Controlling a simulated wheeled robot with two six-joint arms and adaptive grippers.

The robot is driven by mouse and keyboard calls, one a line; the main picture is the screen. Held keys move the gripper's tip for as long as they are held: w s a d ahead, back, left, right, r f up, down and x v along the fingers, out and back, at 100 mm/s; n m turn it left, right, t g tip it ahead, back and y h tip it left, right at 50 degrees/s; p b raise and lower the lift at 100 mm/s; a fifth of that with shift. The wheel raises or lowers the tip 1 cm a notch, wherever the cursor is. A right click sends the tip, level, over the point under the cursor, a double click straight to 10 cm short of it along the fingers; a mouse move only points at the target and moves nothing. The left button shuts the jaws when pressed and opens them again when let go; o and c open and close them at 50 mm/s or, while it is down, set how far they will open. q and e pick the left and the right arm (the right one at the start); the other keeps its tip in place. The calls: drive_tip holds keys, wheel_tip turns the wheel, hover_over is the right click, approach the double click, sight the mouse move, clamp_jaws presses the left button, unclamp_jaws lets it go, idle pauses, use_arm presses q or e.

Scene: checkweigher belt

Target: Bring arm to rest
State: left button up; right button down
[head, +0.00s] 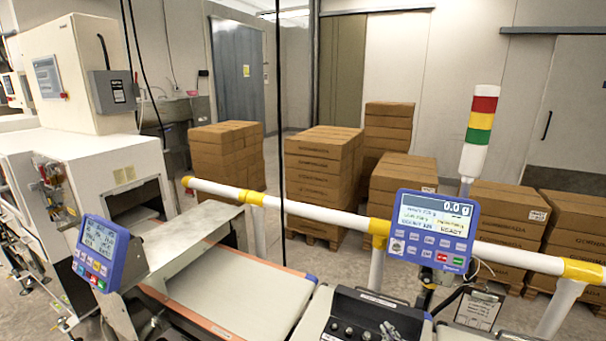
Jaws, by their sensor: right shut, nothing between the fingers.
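My right gripper (389,330) shows only as a small dark shape at the bottom edge, in front of the dark control box (362,312). It is shut with nothing between its fingers, and most of it and its arm are out of the picture. I cannot tell whether it touches the box. My left gripper is not in view.
The belt (243,286) is bare where it shows. A white and yellow guard rail (330,217) crosses behind it. Blue display panels stand at left (101,252) and right (432,233). A signal tower (479,130) and stacked cartons (322,165) stand beyond.

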drive_tip(key=s+d+f+m+g+h, duration=0.1)
drive_tip(key=s+f+m+g, duration=0.2)
drive_tip(key=s, duration=0.6)
drive_tip(key=s+f+m+g+h, duration=0.1)
drive_tip(key=s+m+g, duration=0.1)
drive_tip(key=s+g, duration=0.45)
drive_tip(key=s+d+f+m+g, duration=0.1)
drive_tip(key=s+f+m+g, duration=0.15)
drive_tip(key=s, duration=0.75)
drive_tip(key=s+d+f+b, duration=0.1)
drive_tip(key=s+f+b, duration=0.1)
drive_tip(key=f, duration=1.3)
drive_tip(key=s+d+f+b, duration=0.1)
drive_tip(key=d+f+b, duration=0.1)
drive_tip(key=f, duration=1.4)
use_arm(q)
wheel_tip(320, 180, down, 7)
drive_tip(key=b, duration=0.3)
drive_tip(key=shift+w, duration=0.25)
use_arm(e)
drive_tip(key=s+f+g, duration=0.1)
drive_tip(key=s+f, duration=1.6)
drive_tip(key=s, duration=0.1)
drive_tip(key=shift+d+f+g, duration=0.15)
drive_tip(key=shift+d+g, duration=0.25)
